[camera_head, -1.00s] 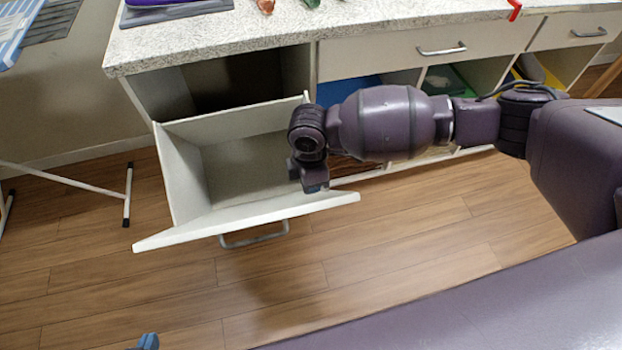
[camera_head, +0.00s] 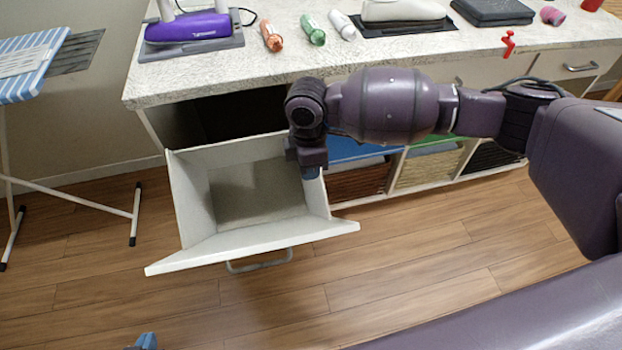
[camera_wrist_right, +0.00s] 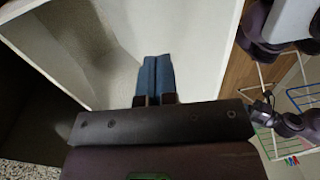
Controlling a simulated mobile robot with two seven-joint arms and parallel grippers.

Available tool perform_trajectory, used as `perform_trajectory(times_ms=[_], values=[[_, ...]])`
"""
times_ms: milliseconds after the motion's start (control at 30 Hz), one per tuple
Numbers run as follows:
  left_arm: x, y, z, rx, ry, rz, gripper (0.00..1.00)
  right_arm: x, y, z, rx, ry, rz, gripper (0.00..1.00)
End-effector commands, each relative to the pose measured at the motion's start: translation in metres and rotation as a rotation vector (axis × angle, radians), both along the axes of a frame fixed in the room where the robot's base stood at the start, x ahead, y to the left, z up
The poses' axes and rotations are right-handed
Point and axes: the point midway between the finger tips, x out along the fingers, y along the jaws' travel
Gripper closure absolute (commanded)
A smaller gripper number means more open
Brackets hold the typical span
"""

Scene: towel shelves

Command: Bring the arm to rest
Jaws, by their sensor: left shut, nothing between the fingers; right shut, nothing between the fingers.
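My right gripper (camera_head: 311,172) points down at the right side of the open white drawer (camera_head: 190,208) in the head view. Its blue fingers (camera_wrist_right: 155,78) are together and empty in the right wrist view, with the drawer's pale walls behind them. I cannot tell whether it touches the drawer. The drawer is pulled out and empty, with its grey handle (camera_head: 260,262) at the front. My left gripper (camera_head: 146,341) shows only as a small blue tip at the bottom edge. It is shut, and the rest of it is out of frame.
An ironing board (camera_head: 25,65) stands at the left. The wooden floor (camera_head: 400,255) in front is clear.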

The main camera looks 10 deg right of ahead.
Motion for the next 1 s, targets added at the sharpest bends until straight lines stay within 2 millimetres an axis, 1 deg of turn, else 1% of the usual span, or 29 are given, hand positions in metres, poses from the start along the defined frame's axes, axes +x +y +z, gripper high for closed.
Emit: perform_trajectory(times_ms=[33, 100, 367, 467, 567, 667, 700, 800, 900, 1000], values=[[0.002, -0.001, 0.002, -0.001, -0.006, 0.0, 1.0, 0.0, 0.0, 0.004, 0.0, -0.002, 0.0, 1.0], [0.003, -0.001, 0.003, -0.001, -0.009, 0.0, 1.0, 0.0, 0.0, 0.006, 0.0, -0.001, 0.0, 1.0], [0.002, -0.001, 0.001, -0.002, -0.006, -0.001, 1.0, 0.001, 0.002, 0.006, 0.009, -0.004, -0.02, 1.0], [0.003, -0.001, 0.001, -0.001, -0.006, -0.001, 1.0, 0.009, 0.009, 0.006, 0.054, -0.05, -0.055, 1.0], [0.003, -0.001, 0.001, -0.001, -0.007, -0.001, 1.0, 0.023, 0.021, 0.01, 0.118, -0.148, -0.084, 1.0], [0.003, 0.0, 0.001, 0.0, -0.008, -0.002, 1.0, 0.043, 0.038, 0.028, 0.213, -0.272, -0.107, 1.0], [0.002, 0.0, 0.001, 0.0, -0.008, -0.002, 1.0, 0.05, 0.046, 0.036, 0.253, -0.316, -0.112, 1.0], [0.002, 0.0, 0.0, 0.001, -0.007, -0.003, 1.0, 0.063, 0.066, 0.057, 0.358, -0.415, -0.127, 1.0], [0.002, 0.001, -0.001, 0.003, -0.005, -0.004, 1.0, 0.069, 0.084, 0.072, 0.476, -0.497, -0.148, 1.0], [0.001, 0.002, -0.001, 0.005, -0.005, -0.005, 1.0, 0.07, 0.098, 0.085, 0.595, -0.566, -0.18, 1.0]])
